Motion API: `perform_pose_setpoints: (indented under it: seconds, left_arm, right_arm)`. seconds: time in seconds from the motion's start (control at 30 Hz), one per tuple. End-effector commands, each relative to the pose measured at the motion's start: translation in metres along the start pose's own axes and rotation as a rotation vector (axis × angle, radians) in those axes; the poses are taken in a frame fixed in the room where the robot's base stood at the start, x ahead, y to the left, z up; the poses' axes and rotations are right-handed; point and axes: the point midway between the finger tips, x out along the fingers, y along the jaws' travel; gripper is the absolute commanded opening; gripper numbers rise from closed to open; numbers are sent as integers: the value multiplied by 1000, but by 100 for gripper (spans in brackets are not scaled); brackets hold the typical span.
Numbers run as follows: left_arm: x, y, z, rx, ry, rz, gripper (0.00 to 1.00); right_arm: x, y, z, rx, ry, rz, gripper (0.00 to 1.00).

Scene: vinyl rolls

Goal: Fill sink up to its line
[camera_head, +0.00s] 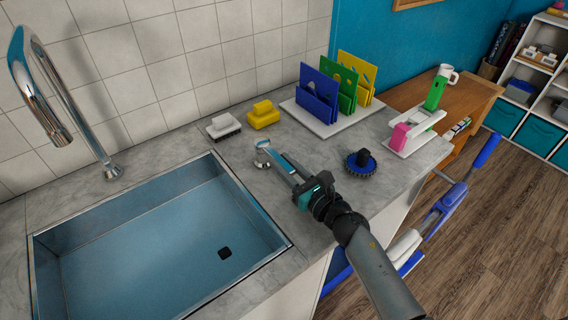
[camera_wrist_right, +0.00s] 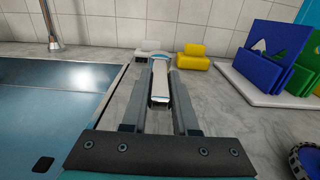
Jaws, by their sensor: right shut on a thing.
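The sink (camera_head: 48,241) is a steel-rimmed rectangular basin with blue-looking walls and floor; I cannot tell whether water is in it. A small dark square (camera_head: 224,253) shows at its bottom. No fill line can be made out. The chrome tap (camera_head: 62,95) arches over the left back side, with no stream visible from its spout. My right gripper (camera_head: 283,164) is right of the sink, shut on a pale lever handle (camera_wrist_right: 160,79) with blue edges. A small chrome knob (camera_head: 262,162) stands beside the handle. My left gripper is not in view.
A rack (camera_head: 337,127) holds blue, green and yellow boards. A white caddy (camera_head: 414,134) stands at the counter's right end.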

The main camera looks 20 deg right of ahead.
Motion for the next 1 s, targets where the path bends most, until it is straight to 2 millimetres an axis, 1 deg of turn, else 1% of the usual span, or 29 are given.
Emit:
perform_pose_setpoints:
  seconds: [0.17, 0.47, 0.83, 0.87, 1.0]
  left_arm:
    - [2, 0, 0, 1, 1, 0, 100]
    - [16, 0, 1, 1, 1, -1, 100]
    - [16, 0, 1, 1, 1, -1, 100]
    - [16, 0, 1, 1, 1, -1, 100]
    - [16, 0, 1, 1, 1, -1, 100]
  right_arm:
    - [0, -1, -1, -2, 0, 11, 0]
    - [1, -11, -2, -2, 0, 120, 0]
    - [1, -12, -1, 0, 2, 138, 0]
    - [1, -12, -1, 0, 2, 138, 28]
    - [1, -12, 0, 0, 1, 137, 44]
